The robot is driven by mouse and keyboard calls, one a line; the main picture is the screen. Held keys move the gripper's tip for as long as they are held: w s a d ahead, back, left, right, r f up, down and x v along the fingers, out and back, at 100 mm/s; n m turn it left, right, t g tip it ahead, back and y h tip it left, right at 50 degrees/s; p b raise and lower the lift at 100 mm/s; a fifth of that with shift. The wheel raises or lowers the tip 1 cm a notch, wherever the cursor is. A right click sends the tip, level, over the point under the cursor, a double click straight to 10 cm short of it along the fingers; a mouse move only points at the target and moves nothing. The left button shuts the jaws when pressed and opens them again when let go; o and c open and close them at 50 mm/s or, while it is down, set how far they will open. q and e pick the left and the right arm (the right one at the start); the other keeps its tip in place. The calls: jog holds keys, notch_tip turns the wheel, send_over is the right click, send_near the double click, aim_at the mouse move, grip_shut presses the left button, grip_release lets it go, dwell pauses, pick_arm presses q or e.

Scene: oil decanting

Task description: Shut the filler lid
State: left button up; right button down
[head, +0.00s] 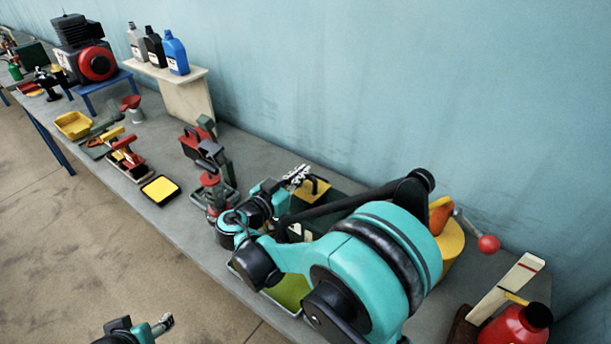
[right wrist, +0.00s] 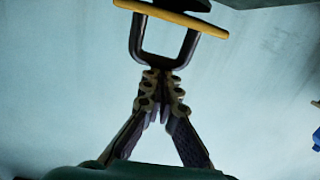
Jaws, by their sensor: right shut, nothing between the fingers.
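The filler lid (head: 318,187) shows in the head view as a small yellow plate with a dark loop handle, on a dark green box (head: 345,204) largely hidden by my right arm. In the right wrist view the yellow lid edge (right wrist: 185,18) is at the top, with the U-shaped handle (right wrist: 135,38) hanging below it. My right gripper (head: 301,172) is shut and empty. In the right wrist view its tips (right wrist: 163,76) are at the handle's bottom bar; I cannot tell whether they touch. My left gripper (head: 164,324) is at the bottom edge, away from the lid; its jaws are unclear.
A green-bottomed tray (head: 288,292) lies under my right arm. A red-knobbed lever (head: 488,244) and a red can (head: 515,328) stand to the right. A red pump-like device (head: 210,185) is to the left. Bottles (head: 175,54) stand on a shelf by the wall.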

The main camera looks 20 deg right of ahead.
pick_arm(q)
jog(key=shift+f+b, duration=0.4)
jog(key=shift+f, duration=0.05)
pick_arm(e)
jog(key=shift+s+a+f, duration=0.3)
jog(key=shift+a+f, duration=0.1)
jog(key=shift+f, duration=0.2)
jog(key=shift+s+f, duration=0.1)
jog(key=shift+f, duration=0.05)
pick_arm(q)
jog(key=shift+s+f, duration=0.1)
pick_arm(e)
jog(key=shift+a+f, duration=0.1)
